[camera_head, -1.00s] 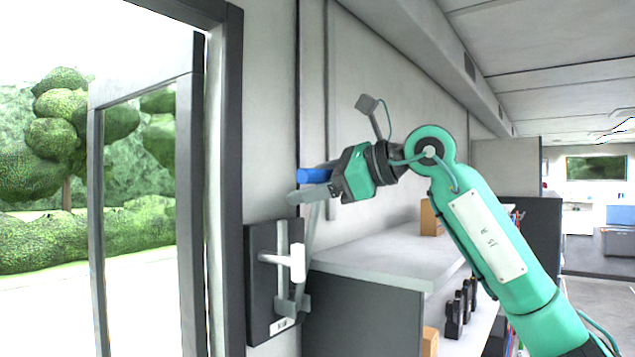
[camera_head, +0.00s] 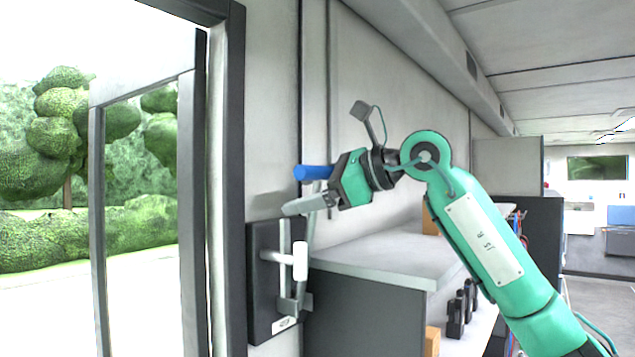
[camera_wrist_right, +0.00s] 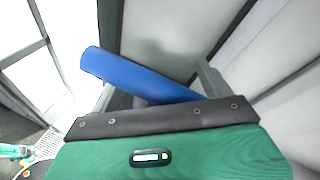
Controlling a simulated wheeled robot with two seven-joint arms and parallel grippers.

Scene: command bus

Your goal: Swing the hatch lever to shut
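The hatch lever is a grey bar rising from a dark wall panel (camera_head: 262,295), with a blue grip (camera_head: 313,172) at its top. The grip points left toward the doorway. My right gripper (camera_head: 308,204) is at the lever's top, with a grey finger just below the blue grip. In the right wrist view the blue grip (camera_wrist_right: 135,75) slants across between two spread fingers, over the left one. I cannot tell whether a finger touches it. The other finger is hidden in the head view. My left gripper is not in view.
A white handle (camera_head: 300,260) sticks out of the panel. A dark door frame (camera_head: 235,180) stands close on the left. A grey counter (camera_head: 385,262) lies below my right arm, with a brown box (camera_head: 430,218) on it.

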